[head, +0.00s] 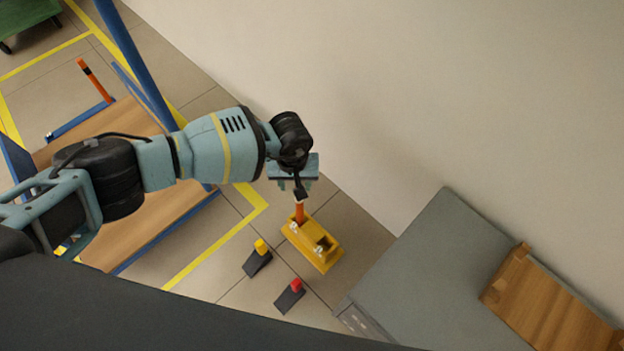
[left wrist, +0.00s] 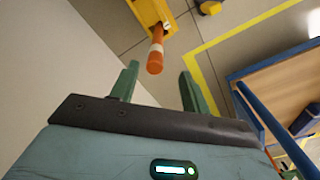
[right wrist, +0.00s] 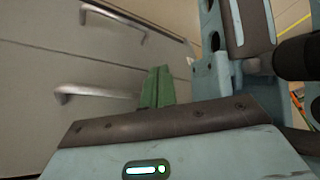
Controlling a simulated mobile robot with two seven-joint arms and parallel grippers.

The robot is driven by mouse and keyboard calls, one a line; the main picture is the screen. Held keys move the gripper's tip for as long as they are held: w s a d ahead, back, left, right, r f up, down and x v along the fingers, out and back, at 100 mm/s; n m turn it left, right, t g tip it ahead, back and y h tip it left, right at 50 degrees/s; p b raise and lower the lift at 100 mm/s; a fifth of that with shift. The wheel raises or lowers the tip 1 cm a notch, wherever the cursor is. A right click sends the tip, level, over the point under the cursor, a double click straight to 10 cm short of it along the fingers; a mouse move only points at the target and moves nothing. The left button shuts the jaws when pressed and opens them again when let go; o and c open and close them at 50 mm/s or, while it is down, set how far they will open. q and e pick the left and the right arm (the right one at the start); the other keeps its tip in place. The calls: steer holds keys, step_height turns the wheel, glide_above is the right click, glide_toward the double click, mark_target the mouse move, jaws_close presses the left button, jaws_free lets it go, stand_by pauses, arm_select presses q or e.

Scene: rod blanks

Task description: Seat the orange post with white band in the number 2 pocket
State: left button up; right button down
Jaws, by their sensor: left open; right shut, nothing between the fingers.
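An orange post with a white band (left wrist: 156,50) stands in one pocket of a yellow block (left wrist: 150,12). In the head view the post (head: 299,213) is at the upper-left end of the block (head: 318,262), partly hidden by my gripper. Another, dark pocket lies toward the block's lower right. Small white labels show, but I cannot read their numbers. My left gripper (head: 296,187) is open above the post; in its wrist view the post's end lies just beyond the gap between the fingertips (left wrist: 158,70). My right gripper (right wrist: 160,72) is shut and empty.
A grey cabinet (head: 430,260) stands right. Metal handles (right wrist: 100,91) are beside my right gripper.

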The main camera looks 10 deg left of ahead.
arm_select(q)
steer(key=b, duration=0.2)
glide_above(299, 205)
steer(key=f, duration=0.4)
steer(key=shift+w+a+f, duration=0.15)
steer(key=shift+a+f, duration=0.1)
steer(key=shift+r+p, duration=0.1)
steer(key=shift+p, duration=0.2)
jaws_close()
